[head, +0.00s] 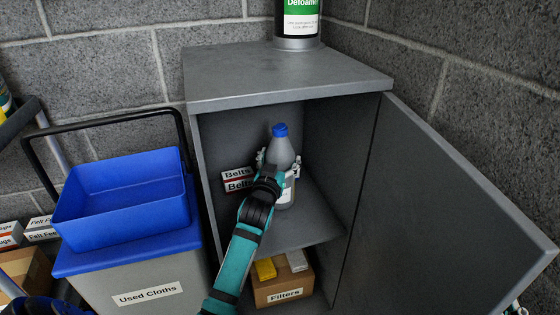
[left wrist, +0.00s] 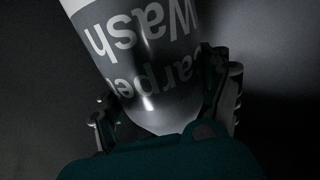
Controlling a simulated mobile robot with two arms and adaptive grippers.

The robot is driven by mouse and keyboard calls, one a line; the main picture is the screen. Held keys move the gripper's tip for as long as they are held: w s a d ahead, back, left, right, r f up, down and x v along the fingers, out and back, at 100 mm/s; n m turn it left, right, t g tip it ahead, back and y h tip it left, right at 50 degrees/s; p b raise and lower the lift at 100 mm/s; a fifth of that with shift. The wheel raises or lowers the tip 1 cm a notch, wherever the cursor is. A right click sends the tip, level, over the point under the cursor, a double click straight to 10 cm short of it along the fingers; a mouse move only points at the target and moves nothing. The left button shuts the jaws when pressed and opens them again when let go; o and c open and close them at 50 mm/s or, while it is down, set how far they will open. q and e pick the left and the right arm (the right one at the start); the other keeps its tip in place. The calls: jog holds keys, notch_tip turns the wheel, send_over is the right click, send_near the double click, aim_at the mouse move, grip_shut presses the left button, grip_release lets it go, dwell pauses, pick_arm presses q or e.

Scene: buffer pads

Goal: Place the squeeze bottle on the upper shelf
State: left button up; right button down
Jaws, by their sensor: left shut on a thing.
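The squeeze bottle (head: 282,150) is grey with a blue cap and stands about upright inside the cabinet, at the upper shelf (head: 300,228). My left gripper (head: 279,172) reaches into the cabinet and is shut on the bottle. The left wrist view shows the bottle (left wrist: 150,60) close up, with "Carpet Wash" lettering partly in view, between the fingers of my gripper (left wrist: 165,105). My arm hides part of the bottle's base, so I cannot tell whether it touches the shelf. My right gripper is not in view.
Belts boxes (head: 237,180) sit left of the bottle on the shelf. A Filters box (head: 284,288) is below. The cabinet door (head: 450,200) stands open at right. A blue bin (head: 125,200) on a Used Cloths container (head: 150,290) is at left. A Defoamer container (head: 298,22) stands on top.

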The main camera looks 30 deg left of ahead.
pick_arm(q)
jog(key=shift+r, duration=0.1)
jog(key=o, duration=1.6)
jog(key=shift+o, duration=0.2)
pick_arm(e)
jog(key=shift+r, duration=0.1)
pick_arm(q)
jog(key=shift+s, duration=0.1)
jog(key=p+v, duration=0.3)
jog(key=v, duration=0.9)
jog(key=s+d+f+m+g+h, duration=0.1)
jog(key=s+d+f+m+h, duration=0.1)
jog(key=s+d, duration=0.4)
jog(key=s+d+f+m+g+h, duration=0.2)
jog(key=s+d+m+h, duration=0.2)
jog(key=d, duration=0.8)
jog(key=s+h, duration=0.2)
jog(key=shift+s+d+f+g, duration=0.25)
jog(key=shift+s+f+g, duration=0.05)
jog(key=shift+s+f, duration=0.1)
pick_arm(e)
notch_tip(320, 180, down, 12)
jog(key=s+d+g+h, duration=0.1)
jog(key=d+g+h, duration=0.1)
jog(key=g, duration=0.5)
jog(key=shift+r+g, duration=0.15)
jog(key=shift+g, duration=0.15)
